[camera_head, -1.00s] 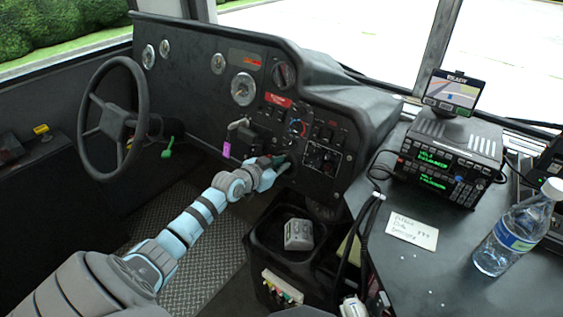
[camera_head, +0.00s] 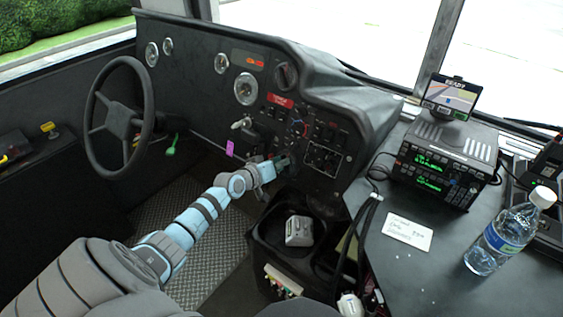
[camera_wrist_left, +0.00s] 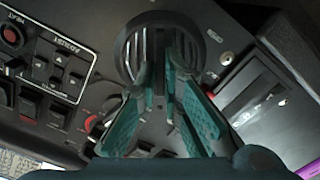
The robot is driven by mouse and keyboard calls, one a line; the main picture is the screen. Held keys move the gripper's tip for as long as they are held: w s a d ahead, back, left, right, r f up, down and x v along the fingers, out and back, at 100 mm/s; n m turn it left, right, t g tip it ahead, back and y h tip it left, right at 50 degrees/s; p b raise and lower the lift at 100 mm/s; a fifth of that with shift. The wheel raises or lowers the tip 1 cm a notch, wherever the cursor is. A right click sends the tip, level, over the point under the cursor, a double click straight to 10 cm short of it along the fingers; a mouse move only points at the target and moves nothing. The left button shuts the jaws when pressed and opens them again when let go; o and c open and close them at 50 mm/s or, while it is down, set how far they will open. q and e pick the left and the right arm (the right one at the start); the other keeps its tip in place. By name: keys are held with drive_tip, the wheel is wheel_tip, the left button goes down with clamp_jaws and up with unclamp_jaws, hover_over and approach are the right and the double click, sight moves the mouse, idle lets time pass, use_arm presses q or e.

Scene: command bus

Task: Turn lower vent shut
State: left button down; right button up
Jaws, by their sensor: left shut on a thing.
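The lower vent (camera_wrist_left: 148,42) is a round black disc with slats, seen in the left wrist view just beyond my left gripper's fingertips. My left gripper (camera_wrist_left: 165,75) has its teal fingers closed around a narrow dark tab at the vent's middle. In the head view my left gripper (camera_head: 281,163) is at the lower part of the dashboard, right of the purple tag, and hides most of the vent. Whether the vent's flap is open or shut is hard to tell. My right gripper is not in view.
The dashboard (camera_head: 200,85) carries gauges, switches and another round black vent (camera_head: 286,75) higher up. The steering wheel (camera_head: 118,116) is left of my arm. A black bin (camera_head: 262,240) holding a grey object (camera_head: 299,231) stands below. The right counter holds a radio (camera_head: 445,165) and bottle (camera_head: 510,238).

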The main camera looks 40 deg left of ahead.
use_arm(q)
drive_tip(key=shift+n, duration=0.3)
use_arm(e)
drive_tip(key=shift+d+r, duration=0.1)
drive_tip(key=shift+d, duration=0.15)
use_arm(q)
drive_tip(key=c, duration=1.7)
unclamp_jaws()
drive_tip(key=v, duration=0.7)
drive_tip(key=shift+s+r, duration=0.1)
drive_tip(key=shift+s, duration=0.1)
